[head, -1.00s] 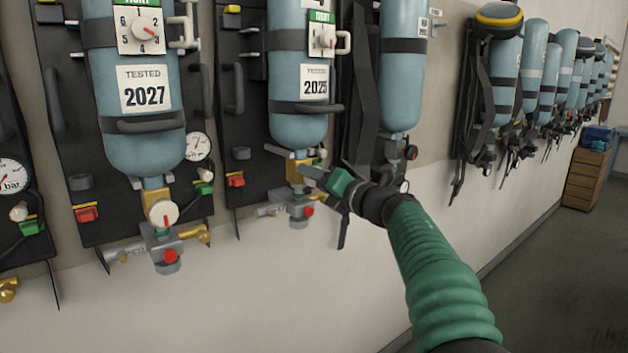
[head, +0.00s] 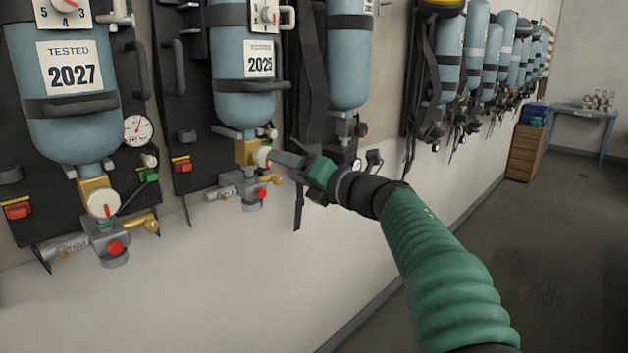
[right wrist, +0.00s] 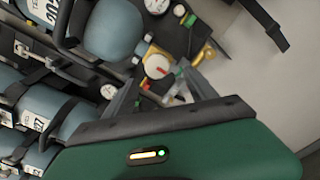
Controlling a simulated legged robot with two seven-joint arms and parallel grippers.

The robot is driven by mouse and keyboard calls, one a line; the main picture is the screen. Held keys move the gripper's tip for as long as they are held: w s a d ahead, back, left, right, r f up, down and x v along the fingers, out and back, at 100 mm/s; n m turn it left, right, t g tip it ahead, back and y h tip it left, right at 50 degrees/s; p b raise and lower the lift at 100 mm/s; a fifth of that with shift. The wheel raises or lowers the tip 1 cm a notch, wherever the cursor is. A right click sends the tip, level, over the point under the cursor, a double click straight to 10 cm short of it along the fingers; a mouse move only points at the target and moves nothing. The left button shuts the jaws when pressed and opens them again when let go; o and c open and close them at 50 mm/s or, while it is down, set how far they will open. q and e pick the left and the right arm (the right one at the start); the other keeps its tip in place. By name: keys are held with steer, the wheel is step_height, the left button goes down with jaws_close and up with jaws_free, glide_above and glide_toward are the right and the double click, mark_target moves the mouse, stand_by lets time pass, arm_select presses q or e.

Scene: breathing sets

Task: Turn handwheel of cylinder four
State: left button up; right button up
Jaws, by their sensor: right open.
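The blue cylinder dated 2025 (head: 243,85) hangs on a black wall panel. Its number plate is cut off at the top of the head view, so I cannot confirm it is cylinder four. Its pale handwheel (head: 262,156) sits beside a brass valve, seen nearly edge-on. My right gripper (head: 287,160) is just right of this handwheel, its fingers pointing at it; contact is unclear. In the right wrist view, the open fingers (right wrist: 163,92) spread below a white handwheel (right wrist: 157,66) with a red mark; I cannot tell which cylinder it belongs to. My left gripper is not in view.
A cylinder dated 2027 (head: 75,95) with its own handwheel (head: 103,204) and pressure gauge (head: 138,129) is at left. More cylinders (head: 470,50) line the wall at right. A wooden drawer unit (head: 526,150) and a table (head: 585,111) stand far back. The floor at right is clear.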

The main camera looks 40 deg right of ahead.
steer(key=s, duration=0.8)
steer(key=shift+s+d, duration=0.2)
steer(key=shift+d, duration=0.2)
steer(key=shift+f, duration=0.1)
